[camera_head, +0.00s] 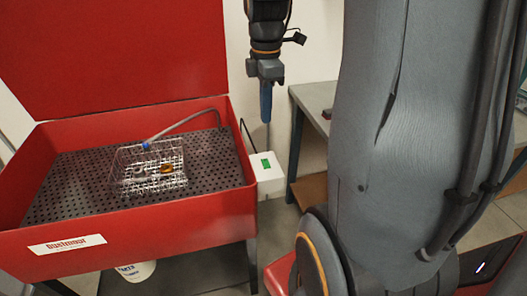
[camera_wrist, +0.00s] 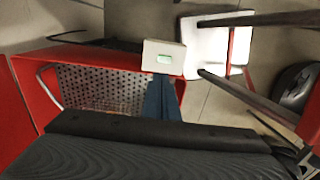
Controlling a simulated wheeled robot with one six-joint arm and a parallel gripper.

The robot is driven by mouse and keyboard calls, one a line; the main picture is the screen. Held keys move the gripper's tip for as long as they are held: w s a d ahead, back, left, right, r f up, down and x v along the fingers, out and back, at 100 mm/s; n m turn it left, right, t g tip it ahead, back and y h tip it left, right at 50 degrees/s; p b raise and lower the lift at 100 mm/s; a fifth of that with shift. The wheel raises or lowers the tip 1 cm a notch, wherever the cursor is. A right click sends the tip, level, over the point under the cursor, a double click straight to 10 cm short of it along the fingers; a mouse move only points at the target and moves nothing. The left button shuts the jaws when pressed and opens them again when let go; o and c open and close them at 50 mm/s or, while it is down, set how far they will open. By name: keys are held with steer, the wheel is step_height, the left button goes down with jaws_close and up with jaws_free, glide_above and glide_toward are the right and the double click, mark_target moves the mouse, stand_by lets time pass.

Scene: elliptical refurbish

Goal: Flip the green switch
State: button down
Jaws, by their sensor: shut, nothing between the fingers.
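The green switch (camera_head: 266,163) is a small green rectangle on a white box (camera_head: 270,178) at the right side of the red washing station. In the wrist view the switch (camera_wrist: 164,59) shows pale green on the box (camera_wrist: 150,48). My gripper (camera_head: 266,120) points down with its blue fingers shut and empty. In the head view it appears above the box, with a gap between. In the wrist view my gripper (camera_wrist: 161,82) ends just below the box in the picture. Contact cannot be seen there.
The red station (camera_head: 130,225) has a raised lid (camera_head: 115,55) and a perforated basin holding a wire basket (camera_head: 125,165). A hose with a blue end (camera_head: 185,122) lies over the basin. A grey table (camera_head: 312,100) stands to the right. A white bucket (camera_head: 136,271) is underneath.

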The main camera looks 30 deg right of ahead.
mark_target(267, 163)
step_height(267, 163, down, 14)
steer(key=p, duration=0.3)
stand_by(0.5)
steer(key=shift+f, duration=0.2)
stand_by(0.3)
steer(key=shift+s+p, duration=0.15)
steer(key=shift+p, duration=0.15)
steer(key=shift+s+a+r+p, duration=0.2)
steer(key=shift+s+p, duration=0.25)
steer(key=shift+s, duration=0.15)
steer(key=shift+r+p, duration=0.4)
steer(key=shift+r, duration=0.05)
step_height(267, 163, up, 13)
stand_by(0.3)
